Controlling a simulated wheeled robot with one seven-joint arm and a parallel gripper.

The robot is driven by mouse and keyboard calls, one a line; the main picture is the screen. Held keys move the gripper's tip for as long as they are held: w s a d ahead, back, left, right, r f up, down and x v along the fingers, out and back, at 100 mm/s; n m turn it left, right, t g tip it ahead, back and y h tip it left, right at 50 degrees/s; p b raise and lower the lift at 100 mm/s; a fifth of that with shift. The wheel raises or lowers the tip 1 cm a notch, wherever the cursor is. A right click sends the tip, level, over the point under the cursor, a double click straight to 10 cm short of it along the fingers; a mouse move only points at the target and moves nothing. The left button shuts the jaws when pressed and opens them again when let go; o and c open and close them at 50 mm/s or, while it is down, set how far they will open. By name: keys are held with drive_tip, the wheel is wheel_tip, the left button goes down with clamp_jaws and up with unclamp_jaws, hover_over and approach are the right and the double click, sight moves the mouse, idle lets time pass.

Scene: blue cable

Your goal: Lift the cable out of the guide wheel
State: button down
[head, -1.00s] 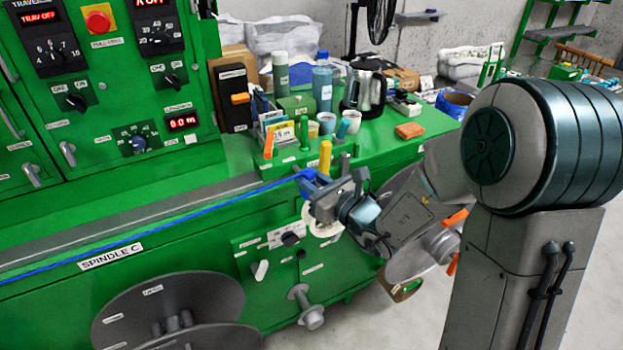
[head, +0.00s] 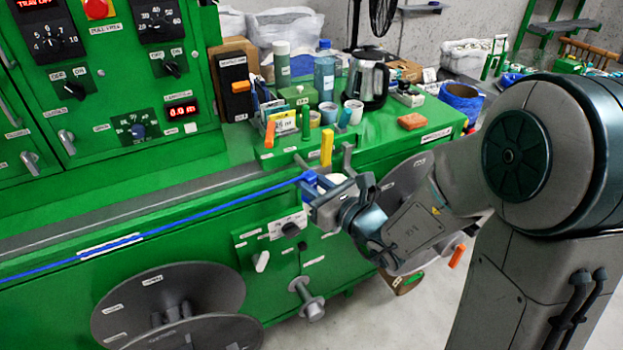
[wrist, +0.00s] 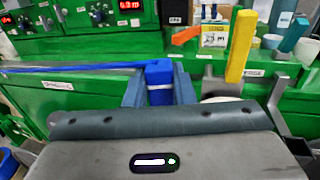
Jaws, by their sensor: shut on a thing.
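The blue cable (head: 200,215) runs taut from the left edge along the green machine's front to my gripper (head: 314,184). In the wrist view, the cable (wrist: 70,69) comes from the left to a blue block (wrist: 158,72) at its end. My gripper (wrist: 158,90) is shut on this block, with one finger on each side. A pale round part, seemingly the guide wheel (wrist: 221,99), shows just right of the fingers, beside a yellow post (wrist: 240,48). My gripper hides most of it in the head view. I cannot tell whether the cable touches the wheel.
The yellow post (head: 326,147) and a grey bracket (head: 347,160) stand close behind my gripper. Bottles, cups and a kettle (head: 367,82) crowd the green top. A large grey spool (head: 190,285) is below left. Concrete floor is open at the lower right.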

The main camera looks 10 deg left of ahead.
drive_tip(key=shift+s+f+b, duration=0.15)
drive_tip(key=shift+s+b, duration=0.2)
drive_tip(key=shift+b, duration=1.4)
drive_tip(key=shift+s+f+b, duration=0.1)
drive_tip(key=shift+s+b, duration=0.55)
drive_tip(key=shift+b, duration=1.85)
drive_tip(key=shift+d, duration=0.1)
